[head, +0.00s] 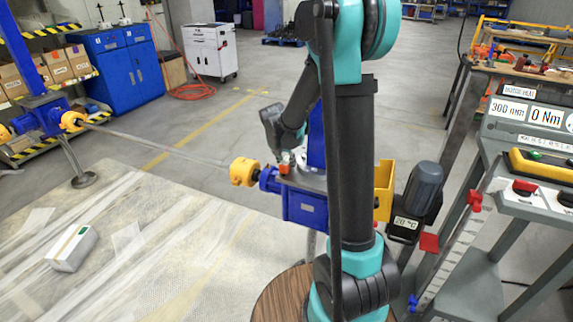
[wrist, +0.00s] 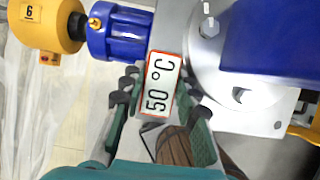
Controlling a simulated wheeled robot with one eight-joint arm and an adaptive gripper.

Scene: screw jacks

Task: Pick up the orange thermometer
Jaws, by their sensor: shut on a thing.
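The orange thermometer (wrist: 163,82) has an orange-red frame and a white display reading 50 °C. In the wrist view it sits between the dark fingertips of my gripper (wrist: 158,100), which is shut on it. In the head view only a small orange bit of the thermometer (head: 285,169) shows, at the top of the blue screw jack (head: 306,210). My gripper (head: 284,155) is there too, small and partly hidden. Whether the thermometer still touches the jack, I cannot tell.
A yellow coupling (head: 243,172) and a long shaft (head: 165,143) run left from the jack. A dark motor (head: 425,187) with a 20 °C display stands right of my arm. A grey console (head: 530,125) is at the right. A white box (head: 72,248) lies on the pale floor sheet.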

